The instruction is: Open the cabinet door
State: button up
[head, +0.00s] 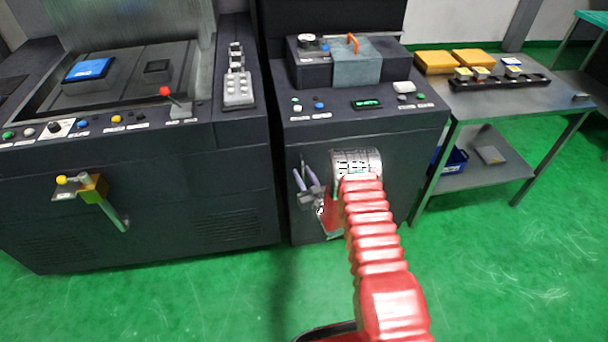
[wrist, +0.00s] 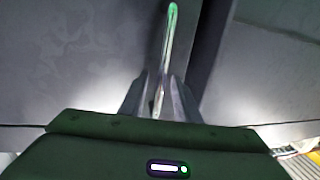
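The dark cabinet door (head: 396,180) is the front of the middle machine, under its console, and it looks shut. In the wrist view a slim shiny handle bar (wrist: 171,30) with a green reflection stands in front of a grey panel (wrist: 70,60). The fingers of my gripper (wrist: 160,80) lie on either side of this bar. Contact with the bar is not clear. My red arm and wrist hide the middle of the door in the head view.
The machine at left (head: 180,210) has a yellow latch with a lever (head: 105,205) on its front. A metal table (head: 520,102) with yellow boxes (head: 436,62) and a blue bin (head: 456,160) stands at right. The green floor (head: 200,300) in front is clear.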

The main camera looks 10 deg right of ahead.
jog(key=shift+w, duration=0.2)
jog(key=shift+c, duration=0.5)
grip_shut()
